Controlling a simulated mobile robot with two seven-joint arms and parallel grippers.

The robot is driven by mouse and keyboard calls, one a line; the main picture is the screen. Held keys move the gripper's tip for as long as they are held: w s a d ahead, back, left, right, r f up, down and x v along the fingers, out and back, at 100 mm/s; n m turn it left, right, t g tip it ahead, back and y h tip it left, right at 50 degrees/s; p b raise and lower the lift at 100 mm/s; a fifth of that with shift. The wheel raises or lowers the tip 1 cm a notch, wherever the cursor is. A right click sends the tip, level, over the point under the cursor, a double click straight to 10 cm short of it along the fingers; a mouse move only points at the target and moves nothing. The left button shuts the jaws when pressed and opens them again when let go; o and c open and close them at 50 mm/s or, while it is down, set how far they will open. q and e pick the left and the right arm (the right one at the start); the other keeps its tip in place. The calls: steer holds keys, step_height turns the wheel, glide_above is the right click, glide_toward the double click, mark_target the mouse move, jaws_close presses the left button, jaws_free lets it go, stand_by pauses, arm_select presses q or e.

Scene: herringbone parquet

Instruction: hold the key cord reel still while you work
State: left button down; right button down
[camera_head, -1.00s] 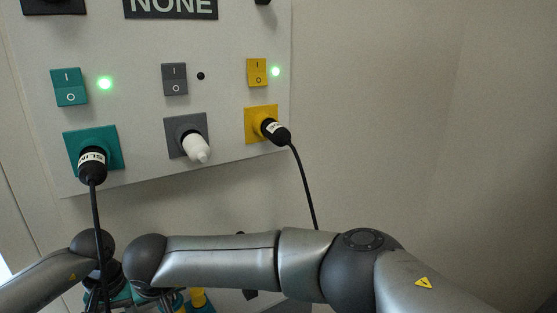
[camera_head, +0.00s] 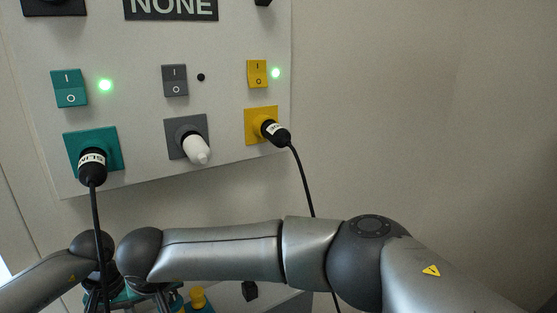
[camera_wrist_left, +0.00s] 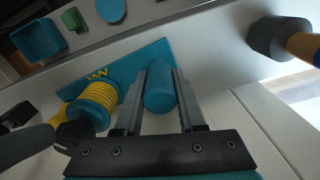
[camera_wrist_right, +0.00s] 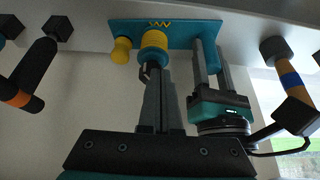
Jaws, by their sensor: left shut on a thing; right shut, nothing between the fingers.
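The key cord reel, a yellow ribbed spool with teal parts, shows in the left wrist view (camera_wrist_left: 97,102) and the right wrist view (camera_wrist_right: 154,42). It sits on a teal plate (camera_wrist_left: 143,57) with yellow lettering. My left gripper (camera_wrist_left: 160,80) is shut on a teal post (camera_wrist_left: 160,98) on the same plate, beside the spool. My right gripper (camera_wrist_right: 158,72) is shut and empty, its tips just in front of the spool; contact is unclear. In the head view my arms mostly hide this area.
A yellow knob (camera_wrist_right: 121,50) stands beside the spool.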

mark_target(174, 298)
step_height(174, 298, up, 4)
steer(key=shift+r, duration=0.1)
stand_by(0.4)
steer(key=shift+w+d+f, duration=0.25)
steer(key=shift+d+f, duration=0.15)
steer(key=shift+f, duration=0.65)
steer(key=shift+w+d+f, duration=0.25)
steer(key=shift+d+f, duration=0.1)
steer(key=shift+f, duration=0.65)
steer(key=shift+w+d+f, duration=0.25)
steer(key=shift+d+f, duration=0.15)
steer(key=shift+f, duration=0.65)
steer(key=shift+w+a+r, duration=0.1)
steer(key=shift+w+a, duration=0.3)
steer(key=shift+a, duration=0.1)
steer(key=shift+s+a, duration=0.5)
steer(key=shift+a, duration=0.05)
steer(key=shift+s+a, duration=0.1)
steer(key=shift+a, duration=0.25)
